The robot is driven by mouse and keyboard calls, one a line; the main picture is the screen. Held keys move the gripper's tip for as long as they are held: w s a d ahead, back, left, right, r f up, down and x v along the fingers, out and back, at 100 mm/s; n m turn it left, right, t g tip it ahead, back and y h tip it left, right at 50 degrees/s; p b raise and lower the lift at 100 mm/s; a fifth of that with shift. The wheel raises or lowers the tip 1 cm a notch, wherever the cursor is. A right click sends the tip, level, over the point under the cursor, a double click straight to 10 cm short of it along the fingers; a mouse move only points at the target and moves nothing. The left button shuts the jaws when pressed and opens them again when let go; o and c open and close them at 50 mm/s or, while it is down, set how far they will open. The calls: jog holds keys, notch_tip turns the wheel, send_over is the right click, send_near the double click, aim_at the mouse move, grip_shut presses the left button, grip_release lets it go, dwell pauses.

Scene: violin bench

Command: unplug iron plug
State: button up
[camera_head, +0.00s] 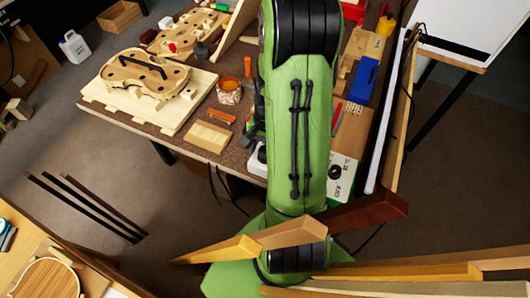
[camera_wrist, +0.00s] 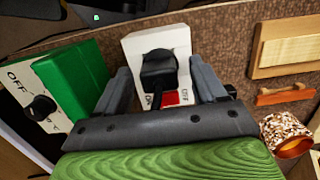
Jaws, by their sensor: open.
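In the wrist view, the black iron plug (camera_wrist: 158,68) sits in a white socket block (camera_wrist: 138,42) with a red switch (camera_wrist: 171,97). My gripper (camera_wrist: 160,72) is open, with one finger on each side of the plug and gaps visible between. A dark cord runs from the plug toward the gripper. I cannot tell how deep the fingers reach beside the block. In the head view, the white socket block (camera_head: 258,160) shows at the bench's front edge, partly behind my green arm.
A green-and-white control box (camera_wrist: 75,80) with a dial stands left of the socket block; it also shows in the head view (camera_head: 342,175). A wooden block (camera_wrist: 290,42), an orange-handled tool (camera_wrist: 284,95) and a speckled cup (camera_wrist: 285,132) lie to the right. Loose cables hang below the bench edge.

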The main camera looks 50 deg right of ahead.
jog(key=shift+f, duration=0.35)
jog(key=c, duration=1.1)
jog(key=shift+s, duration=0.1)
